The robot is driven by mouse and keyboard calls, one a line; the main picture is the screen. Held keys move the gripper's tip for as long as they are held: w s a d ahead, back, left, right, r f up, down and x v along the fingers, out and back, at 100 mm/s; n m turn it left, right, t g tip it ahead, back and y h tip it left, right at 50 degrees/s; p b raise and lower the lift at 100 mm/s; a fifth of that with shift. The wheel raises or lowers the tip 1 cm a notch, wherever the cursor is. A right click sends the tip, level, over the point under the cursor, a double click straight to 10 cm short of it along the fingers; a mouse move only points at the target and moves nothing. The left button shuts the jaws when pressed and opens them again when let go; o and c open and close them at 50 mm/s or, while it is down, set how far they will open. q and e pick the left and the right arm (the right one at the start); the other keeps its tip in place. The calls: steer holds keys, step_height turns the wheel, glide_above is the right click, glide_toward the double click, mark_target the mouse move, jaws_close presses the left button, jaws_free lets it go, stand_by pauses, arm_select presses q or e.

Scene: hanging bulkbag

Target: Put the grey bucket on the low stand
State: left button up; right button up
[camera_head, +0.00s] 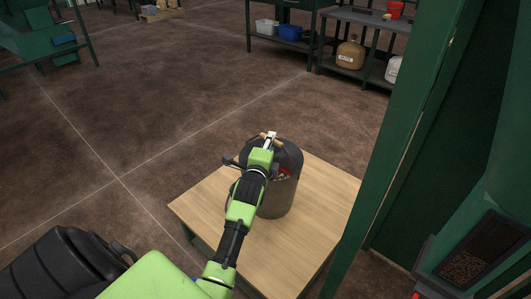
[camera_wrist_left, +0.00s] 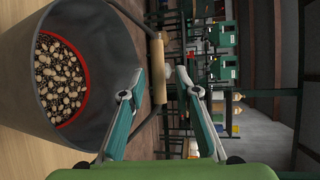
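The grey bucket (camera_head: 281,196) stands upright on the wooden-topped low stand (camera_head: 325,185); my left arm hides part of it. In the left wrist view the bucket (camera_wrist_left: 113,45) shows a red ring inside and pale and dark pebble-like contents (camera_wrist_left: 58,75). Its handle is raised, and the wooden grip (camera_wrist_left: 158,68) of the handle lies between the fingertips of my left gripper (camera_wrist_left: 162,76). These fingers are apart, with a gap at the right of the grip. In the head view my left gripper (camera_head: 268,138) is above the bucket's rim. My right gripper is not in view.
A green post (camera_head: 398,150) rises close to the stand's right side. A container of brown granules (camera_head: 480,250) is at the lower right. Shelves with a tan jug (camera_head: 350,55), a blue bin (camera_head: 291,32) and a white bin (camera_head: 266,26) stand at the back. The floor at left is mostly clear.

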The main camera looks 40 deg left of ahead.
arm_select(q)
steer(key=p+v, duration=0.1)
steer(key=v, duration=0.6)
steer(key=shift+s+r+p, duration=0.1)
steer(key=shift+r+p, duration=0.05)
steer(key=shift+p, duration=0.15)
steer(key=s+d+f+n+g+h, duration=0.2)
steer(key=s+d+f+n+g, duration=0.1)
steer(key=s, duration=0.6)
steer(key=s+d+f+n+g+h, duration=0.2)
steer(key=s+d+f+n+g, duration=0.2)
steer(key=s+d+f, duration=0.4)
steer(key=s+d+f+n+g+h, duration=0.2)
steer(key=s+d+f+n+g, duration=0.2)
steer(key=s+d, duration=0.4)
steer(key=s+f+n, duration=0.1)
steer(key=s, duration=0.3)
steer(key=shift+s+d+f+h, duration=0.15)
steer(key=shift+s+d+h, duration=0.1)
steer(key=shift+h, duration=0.15)
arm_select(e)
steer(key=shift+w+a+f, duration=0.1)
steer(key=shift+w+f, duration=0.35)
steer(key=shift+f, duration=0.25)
arm_select(q)
steer(key=shift+s, duration=0.1)
